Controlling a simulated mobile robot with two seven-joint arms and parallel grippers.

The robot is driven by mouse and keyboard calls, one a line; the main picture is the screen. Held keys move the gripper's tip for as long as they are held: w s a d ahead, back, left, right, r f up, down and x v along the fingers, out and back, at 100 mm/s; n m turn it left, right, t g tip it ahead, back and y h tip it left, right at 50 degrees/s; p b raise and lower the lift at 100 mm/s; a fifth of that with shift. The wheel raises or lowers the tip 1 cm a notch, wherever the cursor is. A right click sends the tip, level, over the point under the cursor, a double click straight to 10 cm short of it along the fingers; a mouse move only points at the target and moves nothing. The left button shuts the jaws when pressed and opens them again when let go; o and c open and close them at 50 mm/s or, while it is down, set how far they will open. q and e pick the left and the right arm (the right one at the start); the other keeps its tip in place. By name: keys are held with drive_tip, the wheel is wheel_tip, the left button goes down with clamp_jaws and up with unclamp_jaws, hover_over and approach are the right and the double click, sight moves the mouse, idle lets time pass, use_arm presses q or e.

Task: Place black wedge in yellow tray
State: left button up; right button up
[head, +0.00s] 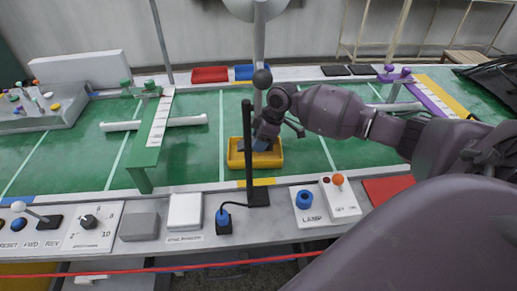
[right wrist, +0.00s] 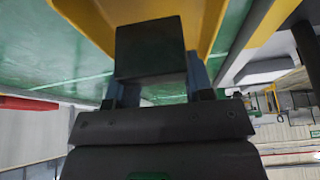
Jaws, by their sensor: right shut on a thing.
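The yellow tray (head: 268,163) lies on the green table in the middle of the head view, partly behind a thin black upright post. My right gripper (head: 261,144) reaches in from the right and is low over the tray. In the right wrist view the black wedge (right wrist: 150,48) is between the blue fingers of my right gripper (right wrist: 154,88), which is shut on it. Yellow tray wall (right wrist: 85,18) shows beside the wedge in that view. I cannot tell whether the wedge touches the tray floor. My left gripper is not in view.
The black post (head: 248,155) stands just in front of the tray. A green bridge-like stand (head: 150,140) with a white pipe is to the left. Red (head: 210,74) and blue (head: 252,72) trays sit at the back. A control panel with switches and knobs runs along the front.

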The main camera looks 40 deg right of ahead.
sight(259, 156)
wheel_tip(259, 156, down, 4)
drive_tip(key=shift+r, duration=0.25)
drive_tip(key=shift+f+b, duration=0.25)
drive_tip(key=shift+b, duration=0.05)
drive_tip(key=shift+r, duration=0.1)
drive_tip(key=shift+f, duration=0.2)
drive_tip(key=o, duration=1)
